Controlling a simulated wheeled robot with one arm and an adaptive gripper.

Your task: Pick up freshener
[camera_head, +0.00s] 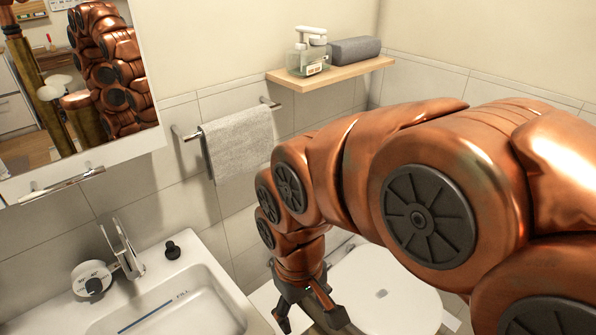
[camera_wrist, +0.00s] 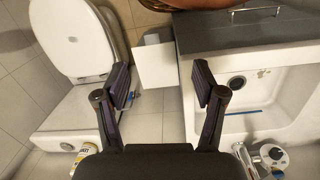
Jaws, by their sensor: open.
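My gripper (camera_head: 310,314) is open and empty, hanging between the sink and the toilet in the head view. In the wrist view its two fingers (camera_wrist: 162,84) stand wide apart over bare floor and the edge of a white box. A small can with a white and yellow label (camera_wrist: 88,162) stands at the lower left, beyond the toilet tank and partly hidden by my gripper's body. It may be the freshener, but its label is too small to read surely. I cannot see it in the head view. My gripper is apart from it.
The toilet (camera_wrist: 75,40) is left of my gripper in the wrist view, the sink (camera_wrist: 262,92) right. A wooden shelf (camera_head: 345,76) holds a pump bottle (camera_head: 308,58) and a grey rolled item (camera_head: 354,50). A towel (camera_head: 237,143) hangs below. A round dispenser (camera_head: 92,279) sits by the faucet.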

